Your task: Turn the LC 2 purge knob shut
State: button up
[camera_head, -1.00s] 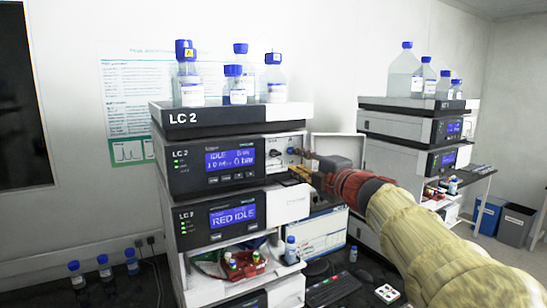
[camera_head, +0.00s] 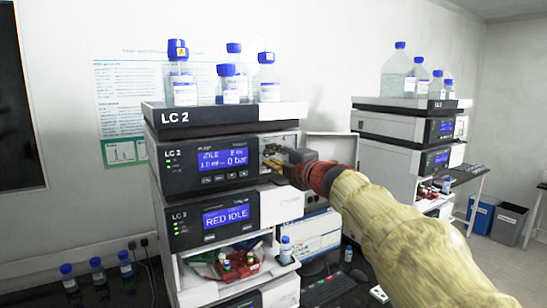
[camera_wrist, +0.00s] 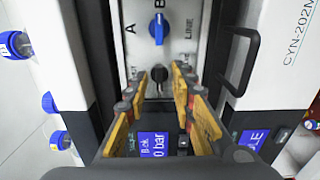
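The LC 2 stack (camera_head: 165,119) stands at the centre of the head view, with the pump module's white side panel (camera_head: 281,141) open to my gripper. In the wrist view a dark round knob (camera_wrist: 159,74) sits on this panel, below a blue selector knob (camera_wrist: 158,28) marked A, B and LINE. No purge label is readable. My gripper (camera_wrist: 160,88) is open. Its yellow-padded fingers lie either side of the dark knob, with gaps showing, and their tips are close to it. In the head view my gripper (camera_head: 276,167) hides the lower panel.
Blue-capped bottles (camera_head: 182,85) stand on top of the stack. A black handle (camera_wrist: 240,60) juts out right of the fingers in the wrist view.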

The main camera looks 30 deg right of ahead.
jog(key=shift+c, duration=0.7)
grip_shut()
jog(key=shift+r+p, duration=0.1)
jog(key=shift+p, duration=0.35)
jog(key=m+p, duration=0.3)
jog(key=shift+r+p, duration=0.15)
jog(key=shift+p, duration=0.2)
jog(key=m+p, duration=0.5)
jog(key=p, duration=0.1)
jog(key=shift+m, duration=0.3)
jog(key=m+p, duration=0.5)
jog(key=p, duration=0.1)
jog(key=shift+f+m+p, duration=0.15)
jog(key=shift+m+p, duration=0.75)
jog(key=shift+m, duration=0.3)
jog(key=shift+f+m+p, duration=0.1)
jog(key=shift+m+p, duration=0.8)
jog(key=shift+m, duration=0.3)
